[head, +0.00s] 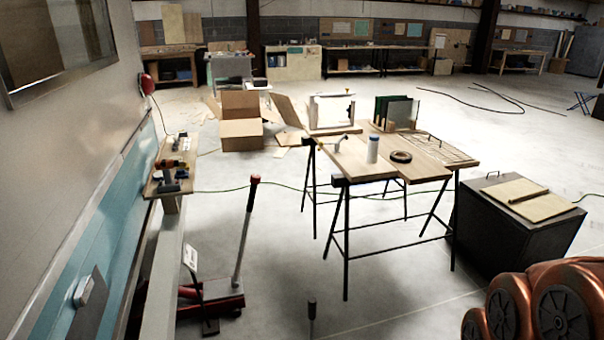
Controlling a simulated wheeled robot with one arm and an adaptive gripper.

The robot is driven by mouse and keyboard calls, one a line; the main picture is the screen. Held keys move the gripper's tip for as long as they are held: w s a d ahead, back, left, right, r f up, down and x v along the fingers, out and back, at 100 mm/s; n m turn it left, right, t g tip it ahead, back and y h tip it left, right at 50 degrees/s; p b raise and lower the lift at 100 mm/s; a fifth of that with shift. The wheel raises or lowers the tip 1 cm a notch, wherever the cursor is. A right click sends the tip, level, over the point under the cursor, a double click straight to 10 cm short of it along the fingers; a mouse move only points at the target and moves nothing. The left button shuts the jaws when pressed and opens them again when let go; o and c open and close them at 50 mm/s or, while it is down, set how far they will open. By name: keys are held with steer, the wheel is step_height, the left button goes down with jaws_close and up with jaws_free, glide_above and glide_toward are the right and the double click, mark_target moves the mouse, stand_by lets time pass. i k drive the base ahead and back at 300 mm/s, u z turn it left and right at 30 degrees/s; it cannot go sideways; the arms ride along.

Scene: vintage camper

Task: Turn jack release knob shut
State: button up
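A red floor jack (215,296) stands on the floor at lower left, beside the camper's side. Its grey handle (243,235) rises from it, leaning slightly right. A red and black end piece (255,180) tops the handle. I cannot tell whether this is the release knob or how far it is turned. My orange arm links fill the lower right corner. My gripper is not in view.
The camper's white and teal side (70,220) runs along the left, with a narrow wooden shelf (172,165) holding tools. A wooden-topped trestle table (350,160) stands right of the jack, and a dark cabinet (505,235) farther right. Open floor lies between jack and table, crossed by a green cable.

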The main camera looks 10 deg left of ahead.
mark_target(255, 179)
steer(key=z, duration=0.1)
steer(key=i, duration=1.85)
steer(key=z, duration=0.45)
steer(key=i, duration=1.05)
steer(key=u, duration=1.05)
steer(key=i, duration=0.5)
steer(key=u, duration=3.1)
